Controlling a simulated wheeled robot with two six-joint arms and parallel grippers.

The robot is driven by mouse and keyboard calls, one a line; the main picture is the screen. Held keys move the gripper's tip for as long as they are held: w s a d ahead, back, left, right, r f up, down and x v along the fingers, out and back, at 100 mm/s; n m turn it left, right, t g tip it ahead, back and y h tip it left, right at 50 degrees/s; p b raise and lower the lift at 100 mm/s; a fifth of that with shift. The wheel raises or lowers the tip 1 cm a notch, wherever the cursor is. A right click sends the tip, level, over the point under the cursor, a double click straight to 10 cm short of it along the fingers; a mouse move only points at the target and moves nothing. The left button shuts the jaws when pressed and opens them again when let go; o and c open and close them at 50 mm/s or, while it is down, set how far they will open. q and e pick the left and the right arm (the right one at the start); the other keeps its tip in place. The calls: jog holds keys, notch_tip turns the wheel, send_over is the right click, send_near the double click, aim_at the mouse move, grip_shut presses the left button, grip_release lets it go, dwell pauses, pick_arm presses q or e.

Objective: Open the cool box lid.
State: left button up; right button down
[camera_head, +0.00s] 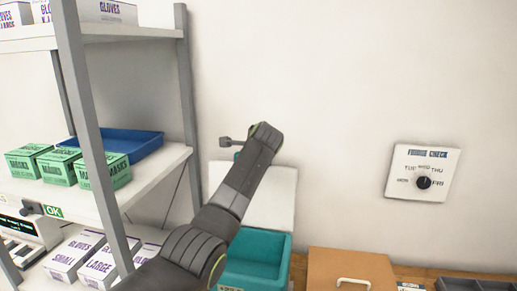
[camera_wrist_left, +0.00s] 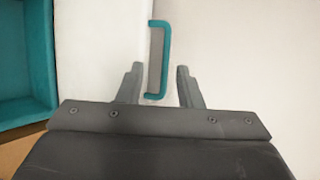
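The teal cool box (camera_head: 250,278) stands below my left arm in the head view, with its inside showing. Its white lid (camera_head: 276,198) stands raised behind it near the wall. The box also shows at the left edge of the left wrist view (camera_wrist_left: 48,60). The lid's teal handle (camera_wrist_left: 165,60) lies between the fingers of my left gripper (camera_wrist_left: 158,72) in that view, with gaps on both sides. My left gripper (camera_head: 226,142) is open at the lid's upper edge. My arm hides part of the lid and box. My right gripper is in neither view.
A grey-framed shelf (camera_head: 155,180) with a blue tray (camera_head: 135,140), green mask boxes (camera_head: 60,167) and glove boxes stands to the left. A wooden box with a white handle (camera_head: 345,262) is right of the cool box. A dial panel (camera_head: 424,172) hangs on the wall.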

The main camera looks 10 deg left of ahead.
pick_arm(q)
jog(key=b+v, duration=0.5)
jog(key=v, duration=0.8)
jog(key=shift+b, duration=0.3)
jog(key=shift+a+r, duration=0.1)
jog(key=shift+c, duration=0.2)
